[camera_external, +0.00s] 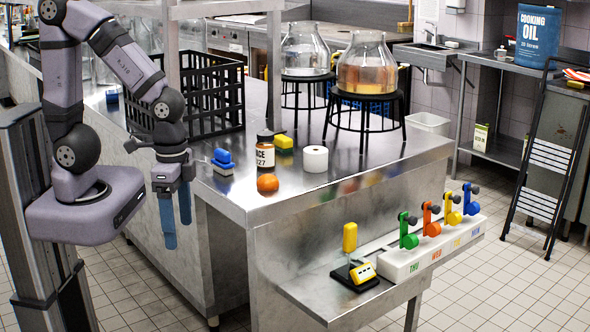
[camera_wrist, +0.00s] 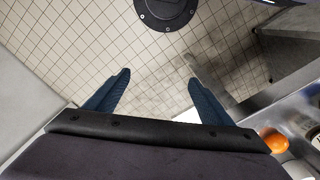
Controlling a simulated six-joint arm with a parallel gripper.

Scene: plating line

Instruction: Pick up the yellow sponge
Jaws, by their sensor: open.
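The yellow sponge (camera_external: 284,141) appears to be the small yellow block lying on the steel counter, behind the labelled jar and the white roll. Its lower part looks darker. I do not see it in the wrist view. My gripper (camera_external: 177,233) hangs pointing down off the counter's left side, well left of the sponge. Its two blue fingers are apart with nothing between them. The wrist view also shows my gripper (camera_wrist: 159,78) open and empty above the tiled floor.
A blue block (camera_external: 222,160), an orange (camera_external: 267,183), a labelled jar (camera_external: 265,152) and a white roll (camera_external: 315,159) stand near the sponge. A black crate (camera_external: 205,95) and glass jars on black stands (camera_external: 365,104) are behind. The orange also shows in the wrist view (camera_wrist: 275,141).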

